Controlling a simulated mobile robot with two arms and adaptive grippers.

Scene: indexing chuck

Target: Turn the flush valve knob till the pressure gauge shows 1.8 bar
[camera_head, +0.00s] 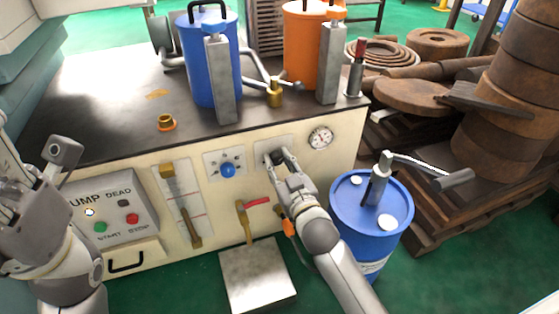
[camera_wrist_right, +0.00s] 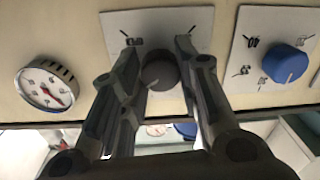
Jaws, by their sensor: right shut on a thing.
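The flush valve knob is a dark round knob (camera_wrist_right: 160,72) on a white plate on the cream front panel. My right gripper (camera_head: 277,157) is shut on it, one finger on each side; the wrist view shows both fingers (camera_wrist_right: 157,50) around it. The pressure gauge (camera_head: 320,138) is a round white dial right of the knob. It also shows at the left of the wrist view (camera_wrist_right: 47,84), with a red needle; its reading is too small to tell. My left gripper (camera_head: 38,172) is at the left edge, away from the knob.
A blue knob (camera_head: 228,170) on its own plate sits left of the gripped knob. A red-handled valve (camera_head: 257,202) is below. A blue drum (camera_head: 345,211) with a crank pump stands close to my right arm. The pump button box (camera_head: 113,220) is near my left gripper.

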